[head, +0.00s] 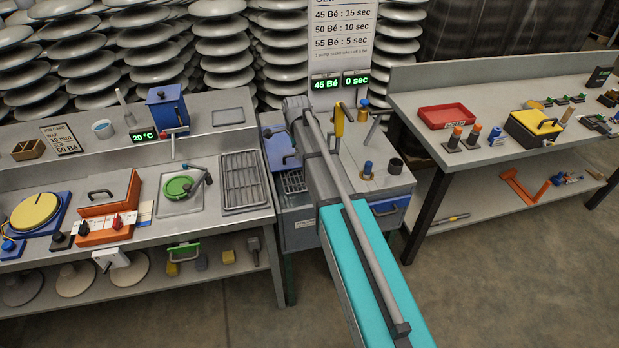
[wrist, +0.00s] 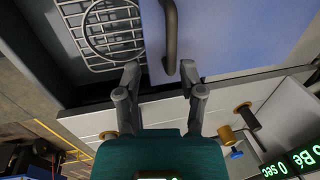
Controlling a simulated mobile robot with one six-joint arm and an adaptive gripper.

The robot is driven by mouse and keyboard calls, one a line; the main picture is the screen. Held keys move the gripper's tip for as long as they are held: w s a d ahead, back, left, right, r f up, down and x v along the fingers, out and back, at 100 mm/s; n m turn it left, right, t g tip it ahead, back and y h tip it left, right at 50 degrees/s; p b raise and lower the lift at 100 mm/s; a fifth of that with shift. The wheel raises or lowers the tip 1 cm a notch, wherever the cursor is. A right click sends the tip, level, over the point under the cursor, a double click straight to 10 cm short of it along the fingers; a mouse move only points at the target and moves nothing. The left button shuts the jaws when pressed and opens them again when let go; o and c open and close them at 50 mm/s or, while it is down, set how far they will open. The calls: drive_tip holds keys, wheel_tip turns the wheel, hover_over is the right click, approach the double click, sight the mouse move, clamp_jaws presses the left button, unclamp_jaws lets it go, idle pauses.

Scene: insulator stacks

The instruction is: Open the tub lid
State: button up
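The tub lid (wrist: 235,35) is a blue panel with a dark bar handle (wrist: 170,38) in the wrist view. In the head view the lid (head: 280,148) shows left of my arm, over part of the grey tub (head: 302,229). A wire basket (wrist: 108,30) shows in the tub beside the lid, also in the head view (head: 293,182). My gripper (wrist: 159,72) is open in the wrist view, with the lower part of the handle between its fingertips, nearer the right one. I cannot tell whether they touch. My arm hides the gripper in the head view.
A yellow lever (head: 338,120) and blue and black knobs stand right of my arm. A bench with a blue box (head: 167,107) and a green pan (head: 177,187) is at left. Another bench with a red tray (head: 448,116) is at right. The floor in front is clear.

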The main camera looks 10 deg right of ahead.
drive_tip(key=shift+s+r+p, duration=1.05)
drive_tip(key=shift+r+p, duration=4.15)
drive_tip(key=shift+r, duration=0.35)
drive_tip(key=s+f+n+b, duration=0.3)
drive_tip(key=s+n, duration=0.3)
drive_tip(key=s, duration=0.3)
drive_tip(key=s+f+n+g+b, duration=0.1)
drive_tip(key=s+f+n+b, duration=0.3)
drive_tip(key=s+n, duration=0.2)
drive_tip(key=shift+s+a+f, duration=0.2)
drive_tip(key=shift+s+f, duration=0.15)
drive_tip(key=shift+s, duration=1.05)
drive_tip(key=shift+g, duration=0.3)
drive_tip(key=shift+w, duration=0.1)
drive_tip(key=w+r+m+p, duration=0.3)
drive_tip(key=w+m, duration=0.3)
drive_tip(key=w, duration=0.3)
drive_tip(key=w+d+r+m+t+p, duration=0.1)
drive_tip(key=w+r+m+p, duration=0.2)
drive_tip(key=w+m, duration=0.3)
drive_tip(key=w+r, duration=0.1)
drive_tip(key=w, duration=0.3)
drive_tip(key=shift+r+t+p, duration=0.15)
drive_tip(key=shift+t+p, duration=0.15)
drive_tip(key=w+f+b, duration=0.1)
drive_tip(key=f+b, duration=0.8)
drive_tip(key=w+f+b, duration=0.1)
drive_tip(key=f+b, duration=0.3)
drive_tip(key=shift+w+f+b, duration=0.25)
drive_tip(key=shift+w+b, duration=0.05)
